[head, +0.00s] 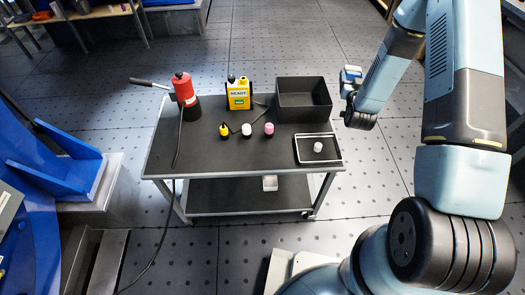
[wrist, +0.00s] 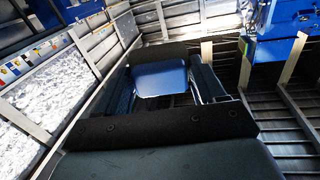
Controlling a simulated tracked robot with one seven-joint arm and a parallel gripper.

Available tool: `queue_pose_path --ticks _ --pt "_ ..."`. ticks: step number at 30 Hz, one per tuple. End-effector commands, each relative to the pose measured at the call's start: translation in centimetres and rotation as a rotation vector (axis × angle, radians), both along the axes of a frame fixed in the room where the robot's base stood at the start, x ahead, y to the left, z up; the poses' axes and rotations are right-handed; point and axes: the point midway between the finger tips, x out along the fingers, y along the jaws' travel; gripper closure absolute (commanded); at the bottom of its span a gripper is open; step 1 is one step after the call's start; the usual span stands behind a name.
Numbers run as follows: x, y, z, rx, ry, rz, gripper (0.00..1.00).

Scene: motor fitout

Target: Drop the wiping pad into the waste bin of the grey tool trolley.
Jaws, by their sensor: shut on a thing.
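My gripper (wrist: 163,82) is shut on the wiping pad (wrist: 160,78), a blue block between the two dark fingers in the wrist view. In the head view my wrist hangs to the right of the trolley's back right corner. A small blue and white shape (head: 351,73) shows beyond my wrist there, and the fingers are not clearly seen. The grey tool trolley (head: 220,150) stands in the middle with a dark top. The waste bin (head: 303,101) appears to be the black open box at its back right. It looks empty, and my gripper is to its right, apart from it.
A red canister (head: 183,87) with a hose and a yellow canister (head: 239,93) stand on the trolley. Several small bottles stand in front. A shallow tray (head: 318,149) holds a small white item. Blue machinery (head: 50,165) is at left. The floor behind the trolley is clear.

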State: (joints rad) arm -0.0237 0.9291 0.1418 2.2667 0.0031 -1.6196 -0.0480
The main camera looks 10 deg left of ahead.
Motion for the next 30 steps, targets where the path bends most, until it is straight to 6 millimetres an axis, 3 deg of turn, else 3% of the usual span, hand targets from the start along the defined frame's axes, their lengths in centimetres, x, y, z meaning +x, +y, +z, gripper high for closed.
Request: queue_pose_path --ticks 1,6,12,20,30 --pt "0.5 2.5 0.1 0.003 -0.003 0.03 0.55" --pt "1.4 9.2 0.3 0.002 -0.001 0.106 0.55" --pt "1.7 13.9 0.5 0.003 0.001 0.159 0.55" --pt "1.7 15.1 -0.3 0.002 0.002 0.172 0.55" --pt "1.7 15.1 -3.9 0.002 0.002 0.172 0.55"
